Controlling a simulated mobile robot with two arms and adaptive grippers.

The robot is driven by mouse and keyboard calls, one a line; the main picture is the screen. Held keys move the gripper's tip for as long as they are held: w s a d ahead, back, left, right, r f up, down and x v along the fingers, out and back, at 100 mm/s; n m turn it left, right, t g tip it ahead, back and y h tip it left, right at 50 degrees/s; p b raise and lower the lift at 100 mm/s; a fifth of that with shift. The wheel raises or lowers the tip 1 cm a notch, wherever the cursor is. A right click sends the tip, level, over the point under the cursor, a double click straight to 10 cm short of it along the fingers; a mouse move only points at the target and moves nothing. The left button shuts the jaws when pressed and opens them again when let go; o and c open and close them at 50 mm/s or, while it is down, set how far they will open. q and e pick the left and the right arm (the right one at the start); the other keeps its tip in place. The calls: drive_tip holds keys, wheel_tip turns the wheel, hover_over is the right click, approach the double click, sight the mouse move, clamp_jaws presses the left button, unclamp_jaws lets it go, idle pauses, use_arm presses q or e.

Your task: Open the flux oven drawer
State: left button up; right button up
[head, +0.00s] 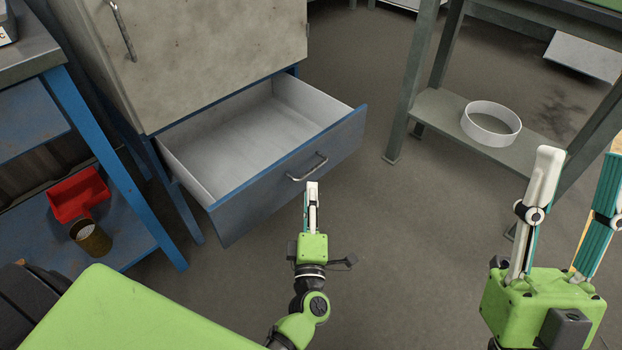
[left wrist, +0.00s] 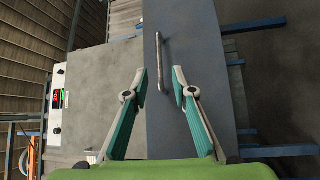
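The flux oven drawer (head: 285,160) is pulled well out of the grey oven cabinet (head: 200,50), and its white inside is empty. Its blue-grey front also shows in the left wrist view (left wrist: 195,110). A metal bar handle (head: 307,168) sits on that front; it also shows in the left wrist view (left wrist: 160,65). My left gripper (head: 312,187) is just in front of the handle. In the left wrist view its fingers (left wrist: 159,76) are apart, with the handle lined up between their tips; contact is not clear. My right gripper (head: 580,158) is open and empty at the right.
A blue-legged workbench (head: 70,110) with a red bin (head: 78,195) on its lower shelf stands at the left. The floor between the drawer and that table is clear.

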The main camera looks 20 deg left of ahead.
use_arm(q)
drive_tip(key=v, duration=0.4)
idle(0.4)
